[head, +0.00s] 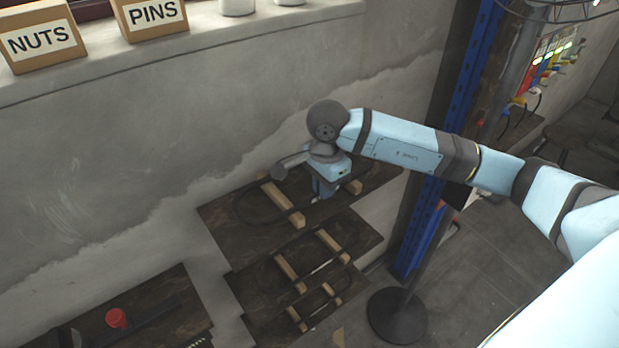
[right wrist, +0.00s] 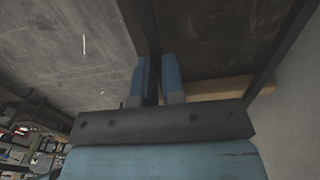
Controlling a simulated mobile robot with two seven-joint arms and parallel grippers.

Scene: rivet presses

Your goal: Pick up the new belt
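A large dark belt (head: 239,207) lies in a loop around light wooden blocks on the uppermost dark board, low against the wall. My right gripper (head: 323,190) reaches down at the right part of this loop, beside a block. Its fingertips are partly hidden by the wrist in the head view. In the right wrist view, my right gripper (right wrist: 157,75) has its two blue fingers close together, with the dark belt strip (right wrist: 142,25) running between them. Another stretch of belt shows at the right. The belt still appears to be at its blocks. My left gripper is not in view.
Two lower boards (head: 255,282) carry smaller belts around wooden blocks. A bench with a red knob (head: 116,318) stands at lower left. Boxes marked NUTS (head: 40,42) and PINS (head: 152,14) sit on the ledge. A blue post (head: 415,238) and round-based stand (head: 397,316) are to the right.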

